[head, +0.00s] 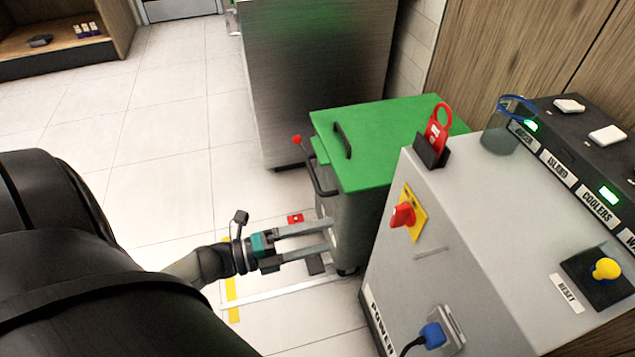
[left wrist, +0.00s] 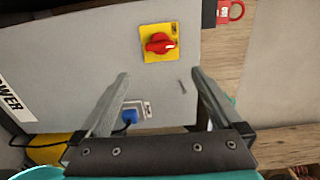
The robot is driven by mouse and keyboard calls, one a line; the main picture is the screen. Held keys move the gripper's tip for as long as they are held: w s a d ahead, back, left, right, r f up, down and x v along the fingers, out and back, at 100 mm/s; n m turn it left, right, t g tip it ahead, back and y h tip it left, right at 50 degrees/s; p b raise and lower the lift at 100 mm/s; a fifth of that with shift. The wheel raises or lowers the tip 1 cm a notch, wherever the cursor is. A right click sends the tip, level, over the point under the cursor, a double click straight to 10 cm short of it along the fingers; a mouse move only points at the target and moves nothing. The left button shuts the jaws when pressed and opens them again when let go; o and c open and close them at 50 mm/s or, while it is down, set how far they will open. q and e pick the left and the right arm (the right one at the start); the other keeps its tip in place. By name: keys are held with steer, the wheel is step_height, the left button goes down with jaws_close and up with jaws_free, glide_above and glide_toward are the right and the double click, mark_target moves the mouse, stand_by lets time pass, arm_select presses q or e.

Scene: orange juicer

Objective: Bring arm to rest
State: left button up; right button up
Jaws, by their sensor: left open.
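My left arm comes in from the left, and its gripper (head: 329,237) is open, with nothing between its fingers. In the head view it is over the floor, left of the grey control cabinet (head: 480,205) and in front of the green-lidded bin. In the left wrist view the two fingers (left wrist: 160,74) are spread apart toward the cabinet face. The red rotary switch (head: 403,215) on its yellow plate also shows there (left wrist: 159,43). The blue plug (head: 432,335) sits in a socket low on the cabinet and shows between the fingers (left wrist: 130,116). My right gripper is not in view.
The bin's green lid (head: 385,140) and lever with red knob (head: 297,139) are close to the gripper. A red tag (head: 438,128) stands in a black holder on the cabinet. A yellow button (head: 606,268) is at right. Tiled floor (head: 185,120) at left is largely clear.

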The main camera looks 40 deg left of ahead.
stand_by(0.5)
arm_select(q)
steer(key=s+a+f+n+g+y+p, duration=0.4)
steer(key=s+f+n+y+p, duration=0.2)
steer(key=f+n+y+p, duration=0.7)
steer(key=s+d+f+n+g+h+p, duration=0.1)
steer(key=s+d+n+g+p, duration=0.2)
steer(key=s, duration=0.8)
steer(key=s+d+f+n+g+h+p, duration=0.1)
steer(key=s+d+n+g+p, duration=0.3)
steer(key=s, duration=0.6)
steer(key=n+g+p, duration=0.1)
steer(key=n+g, duration=0.1)
steer(key=n, duration=0.1)
steer(key=shift+s+d, duration=0.15)
steer(key=shift+s, duration=0.25)
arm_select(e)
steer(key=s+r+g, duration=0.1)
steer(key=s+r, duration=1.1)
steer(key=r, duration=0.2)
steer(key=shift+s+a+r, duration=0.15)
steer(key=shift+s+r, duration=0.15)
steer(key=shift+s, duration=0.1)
